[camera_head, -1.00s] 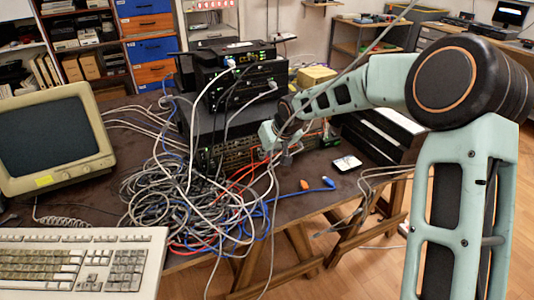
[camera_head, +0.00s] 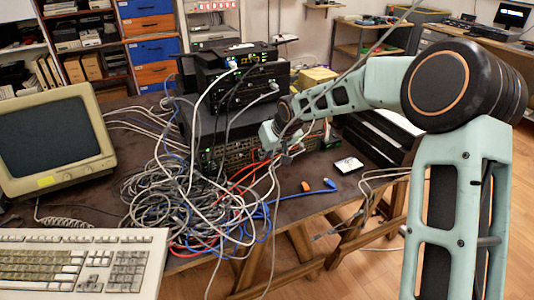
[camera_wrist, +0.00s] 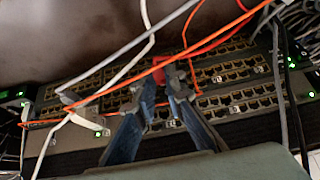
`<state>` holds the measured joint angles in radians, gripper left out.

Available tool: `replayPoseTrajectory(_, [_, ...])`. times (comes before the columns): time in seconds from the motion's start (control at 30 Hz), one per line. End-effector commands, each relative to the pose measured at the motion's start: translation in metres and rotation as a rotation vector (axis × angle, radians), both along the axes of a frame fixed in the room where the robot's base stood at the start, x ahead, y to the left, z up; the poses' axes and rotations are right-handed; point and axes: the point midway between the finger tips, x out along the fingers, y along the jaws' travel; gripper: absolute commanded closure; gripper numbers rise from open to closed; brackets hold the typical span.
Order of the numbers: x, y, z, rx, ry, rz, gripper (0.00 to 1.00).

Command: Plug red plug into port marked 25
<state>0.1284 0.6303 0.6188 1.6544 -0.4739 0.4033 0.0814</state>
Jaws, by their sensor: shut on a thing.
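My gripper (camera_head: 286,158) is at the front of the rack panel on the table, its tips partly hidden by cables in the head view. In the wrist view my gripper (camera_wrist: 160,88) has its fingers shut on the red plug (camera_wrist: 160,75), which shows as a small red patch between the tips. The tips are close to the patch panel (camera_wrist: 238,72) with its rows of ports. Whether the plug is inside a port cannot be told. Small white number labels sit on the panel, too small to read, so port 25 cannot be picked out.
Orange, white and red cables cross in front of the panel in the wrist view. A large cable tangle (camera_head: 165,200) lies left of my gripper. A blue plug (camera_head: 329,184), an orange plug (camera_head: 305,186) and a white-topped box (camera_head: 348,164) lie on the table to the right.

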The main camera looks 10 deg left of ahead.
Motion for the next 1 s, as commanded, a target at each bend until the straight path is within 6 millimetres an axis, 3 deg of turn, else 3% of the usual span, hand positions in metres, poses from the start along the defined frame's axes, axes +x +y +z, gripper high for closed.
replayPoseTrajectory(0.53, [0.0055, 0.0039, 0.0003, 0.0, 0.0, 0.0, 1.0])
replayPoseTrajectory(0.57, [0.0055, 0.0037, 0.0003, 0.0, 0.0, 0.0, 0.87])
replayPoseTrajectory(0.73, [0.0054, 0.0037, 0.0003, 0.0, 0.0, 0.0, 0.69])
replayPoseTrajectory(1.0, [0.0052, 0.0034, 0.0006, 0.0, 0.0, 0.0, 0.69])
